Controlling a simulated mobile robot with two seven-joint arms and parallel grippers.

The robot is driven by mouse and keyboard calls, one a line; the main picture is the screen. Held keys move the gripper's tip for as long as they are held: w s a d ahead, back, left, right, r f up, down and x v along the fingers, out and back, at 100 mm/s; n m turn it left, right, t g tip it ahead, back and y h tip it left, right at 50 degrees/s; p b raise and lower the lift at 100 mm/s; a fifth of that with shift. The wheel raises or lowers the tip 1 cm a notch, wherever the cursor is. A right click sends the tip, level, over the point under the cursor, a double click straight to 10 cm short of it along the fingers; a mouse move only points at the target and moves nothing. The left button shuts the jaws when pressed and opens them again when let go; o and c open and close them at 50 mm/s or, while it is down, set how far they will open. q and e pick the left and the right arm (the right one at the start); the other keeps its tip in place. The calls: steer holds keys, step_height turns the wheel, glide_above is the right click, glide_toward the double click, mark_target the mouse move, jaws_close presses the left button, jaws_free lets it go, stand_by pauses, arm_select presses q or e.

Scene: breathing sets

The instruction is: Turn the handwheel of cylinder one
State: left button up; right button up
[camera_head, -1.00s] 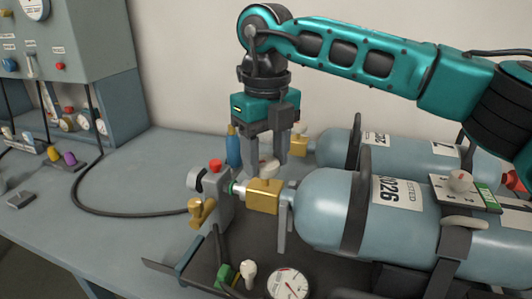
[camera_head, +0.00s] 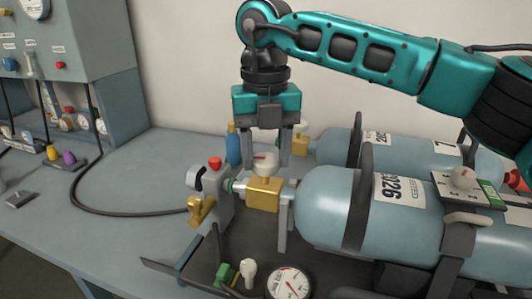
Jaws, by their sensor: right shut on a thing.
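The near blue-grey cylinder (camera_head: 325,205) lies on its side with a "2026 TESTED" label. A brass valve block (camera_head: 264,194) is on its left end, topped by a pale handwheel (camera_head: 265,163) with a red mark. My right gripper (camera_head: 267,160) points straight down over this valve, its two fingers on either side of the handwheel and shut on it. A second cylinder (camera_head: 338,146) lies behind, with its own brass valve (camera_head: 301,146). I cannot read which cylinder is numbered one. My left gripper is not in view.
A grey connector block (camera_head: 212,200) with a red knob (camera_head: 215,163) joins the near valve. A black hose (camera_head: 115,213) runs from it to the left. A blue bottle (camera_head: 233,145) stands behind. A gauge (camera_head: 289,284) is in front. The left worktop is mostly clear.

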mark_target(265, 160)
steer(key=shift+m, duration=1.2)
steer(key=o, duration=1)
steer(key=shift+o, duration=0.2)
steer(key=shift+r, duration=0.15)
step_height(265, 160, up, 13)
steer(key=p, duration=0.1)
steer(key=shift+f, duration=0.2)
